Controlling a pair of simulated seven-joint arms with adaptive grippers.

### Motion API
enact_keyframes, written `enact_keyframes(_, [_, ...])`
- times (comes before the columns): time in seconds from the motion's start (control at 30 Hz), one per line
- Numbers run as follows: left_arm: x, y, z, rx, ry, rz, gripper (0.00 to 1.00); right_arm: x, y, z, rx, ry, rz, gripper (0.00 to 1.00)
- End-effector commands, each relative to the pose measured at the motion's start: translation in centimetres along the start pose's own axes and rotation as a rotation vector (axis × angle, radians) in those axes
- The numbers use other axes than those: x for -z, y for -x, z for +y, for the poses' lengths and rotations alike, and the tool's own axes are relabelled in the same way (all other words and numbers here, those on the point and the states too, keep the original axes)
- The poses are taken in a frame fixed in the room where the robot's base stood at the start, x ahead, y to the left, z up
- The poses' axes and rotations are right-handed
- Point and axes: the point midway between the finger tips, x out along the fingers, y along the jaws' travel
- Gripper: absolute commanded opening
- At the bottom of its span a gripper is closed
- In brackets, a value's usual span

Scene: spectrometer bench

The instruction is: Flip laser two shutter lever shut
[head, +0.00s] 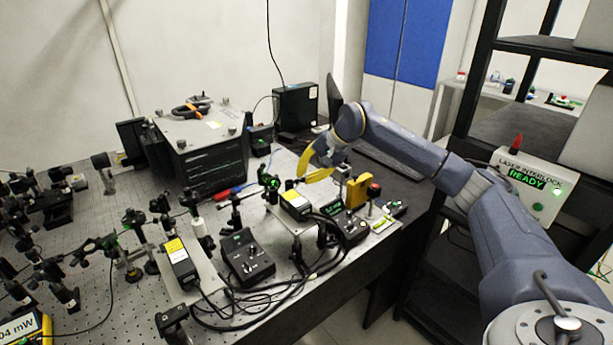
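My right gripper (303,178), with yellow fingers, comes in from the right over the bench. Its fingertips are just above and behind a small black laser box (295,203) with a yellow and white label. The fingertips look close together, but the gap between them is too small to judge. A dark round mount with a green glow (268,181) stands just left of that box. A second labelled laser box (180,262) sits on a pale plate nearer the front. No number is legible on either box, and I cannot make out a shutter lever. My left gripper is not in view.
A yellow block (357,191) on a post stands right of the fingers. Controllers (245,256) and cables crowd the front edge. A large black instrument (205,150) stands behind. The interlock box (531,186) at right reads READY. Optics mounts fill the left side.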

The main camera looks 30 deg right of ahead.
Motion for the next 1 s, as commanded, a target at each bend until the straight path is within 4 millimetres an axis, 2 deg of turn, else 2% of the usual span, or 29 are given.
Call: enact_keyframes(1.0, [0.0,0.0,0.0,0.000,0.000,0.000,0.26,-0.7,1.0,-1.2,-0.118,0.097,0.152,0.00])
